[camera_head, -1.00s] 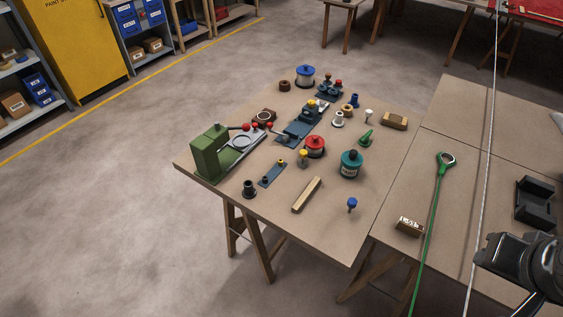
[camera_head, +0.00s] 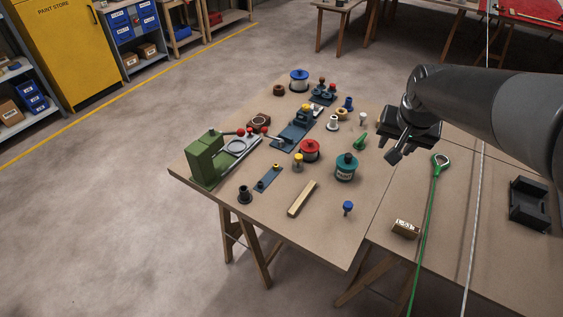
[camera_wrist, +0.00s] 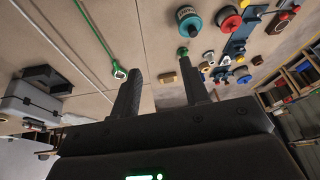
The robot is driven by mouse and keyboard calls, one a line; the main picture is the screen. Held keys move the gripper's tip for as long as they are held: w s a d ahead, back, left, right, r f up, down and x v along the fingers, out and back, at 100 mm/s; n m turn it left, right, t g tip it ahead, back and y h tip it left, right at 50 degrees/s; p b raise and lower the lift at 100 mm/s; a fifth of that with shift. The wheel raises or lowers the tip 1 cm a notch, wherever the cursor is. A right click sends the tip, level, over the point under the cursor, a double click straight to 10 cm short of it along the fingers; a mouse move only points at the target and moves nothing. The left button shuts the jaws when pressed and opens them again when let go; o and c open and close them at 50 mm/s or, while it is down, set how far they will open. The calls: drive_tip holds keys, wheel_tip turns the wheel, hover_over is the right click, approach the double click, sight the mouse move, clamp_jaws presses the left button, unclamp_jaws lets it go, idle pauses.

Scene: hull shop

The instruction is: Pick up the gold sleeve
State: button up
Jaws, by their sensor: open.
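A small gold ring-like piece (camera_head: 341,113), which looks like the gold sleeve, sits on the left table among small parts. A white flanged sleeve (camera_head: 333,122) is just in front of it and a blue one (camera_head: 348,102) just behind. My gripper (camera_head: 399,148) is open and empty above the table's right part, to the right of the gold piece and apart from it. I cannot clearly pick out the gold piece in that view.
A green hooked part (camera_head: 360,142), a teal paint tin (camera_head: 346,167) and a red tin (camera_head: 309,150) stand nearby. A green press (camera_head: 206,158) is at the left edge. A green line (camera_head: 432,215) and a pale line cross the right table.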

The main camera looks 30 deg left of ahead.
drive_tip(key=w+a+f+n, duration=0.1)
drive_tip(key=a+f, duration=0.3)
drive_tip(key=a, duration=0.4)
drive_tip(key=w+a+f, duration=0.2)
drive_tip(key=a+f, duration=0.2)
drive_tip(key=a, duration=0.4)
drive_tip(key=n, duration=0.2)
approach(276, 166)
drive_tip(key=x, duration=0.9)
drive_tip(key=shift+r, duration=0.1)
clamp_jaws()
